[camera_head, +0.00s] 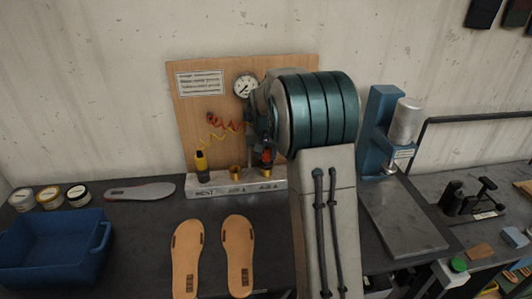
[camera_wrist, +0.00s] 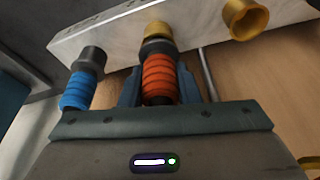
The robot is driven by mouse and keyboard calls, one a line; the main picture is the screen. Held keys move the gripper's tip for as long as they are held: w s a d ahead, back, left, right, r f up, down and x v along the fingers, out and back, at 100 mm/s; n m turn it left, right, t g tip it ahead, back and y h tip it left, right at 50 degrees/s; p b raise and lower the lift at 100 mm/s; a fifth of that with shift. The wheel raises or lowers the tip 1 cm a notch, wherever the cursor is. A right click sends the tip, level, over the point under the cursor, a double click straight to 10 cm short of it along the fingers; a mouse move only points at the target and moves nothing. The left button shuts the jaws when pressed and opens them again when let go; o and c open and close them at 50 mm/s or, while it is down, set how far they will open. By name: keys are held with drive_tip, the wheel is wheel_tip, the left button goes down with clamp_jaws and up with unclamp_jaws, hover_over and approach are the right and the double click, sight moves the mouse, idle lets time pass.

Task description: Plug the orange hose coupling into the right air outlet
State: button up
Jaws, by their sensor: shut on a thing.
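My gripper (camera_wrist: 157,88) is shut on the orange hose coupling (camera_wrist: 158,75), with a finger on either side. The coupling also shows in the head view (camera_head: 267,155), partly covered by my arm. Its dark collar lines up with the right brass air outlet (camera_wrist: 157,29) and appears to meet it. I cannot tell how deep it sits. The other brass outlet, the left one (camera_head: 236,172), is empty and also shows in the wrist view (camera_wrist: 246,18).
A blue coupling (camera_wrist: 79,91) stands close beside my gripper in the wrist view. A yellow coupling (camera_head: 201,162) stands at the rail's left end. Behind is a wooden board with a gauge (camera_head: 245,86) and coiled hoses. Sandal soles (camera_head: 238,250) and a blue bin (camera_head: 50,248) lie in front.

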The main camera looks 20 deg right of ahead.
drive_tip(key=shift+f+b, duration=0.35)
drive_tip(key=shift+f, duration=0.2)
drive_tip(key=o, duration=1.1)
drive_tip(key=shift+r, duration=0.1)
drive_tip(key=shift+r+p, duration=3.5)
drive_tip(key=shift+r, duration=1.5)
